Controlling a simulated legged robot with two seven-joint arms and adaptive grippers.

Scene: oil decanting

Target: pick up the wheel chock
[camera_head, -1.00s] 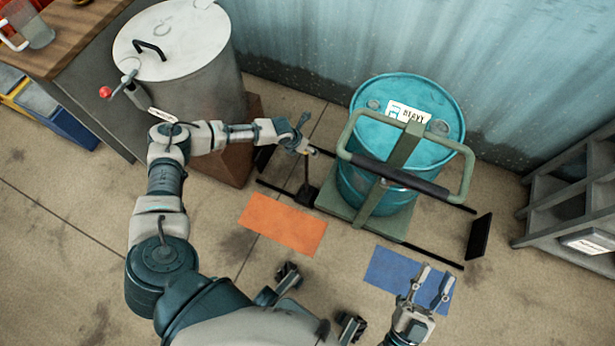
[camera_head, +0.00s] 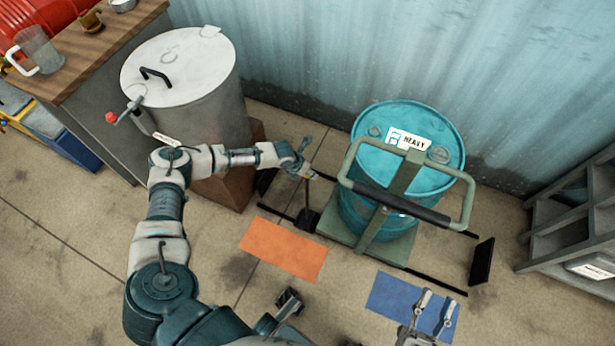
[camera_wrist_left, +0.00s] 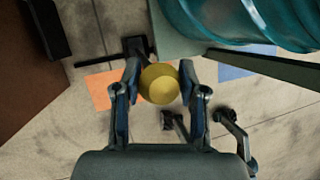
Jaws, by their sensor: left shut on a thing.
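The wheel chock (camera_head: 307,218) appears as a small black block with a thin upright handle, left of the green drum cradle. My left gripper (camera_head: 301,169) is at the top of this handle. In the left wrist view, a round yellow knob (camera_wrist_left: 159,83) sits between the two fingers of my left gripper (camera_wrist_left: 158,90), which is shut on it. The black block shows partly behind the knob. I cannot tell if the chock touches the floor. My right gripper (camera_head: 436,305) is empty, its fingers apart, over the blue floor mat (camera_head: 395,291).
A teal drum (camera_head: 365,130) labelled heavy stands in a green cradle with a handle bar (camera_head: 400,203). A grey tank (camera_head: 190,105) stands at the left beside a wooden bench. An orange mat (camera_head: 283,249) lies on open floor. Grey shelves (camera_head: 575,225) stand at the right.

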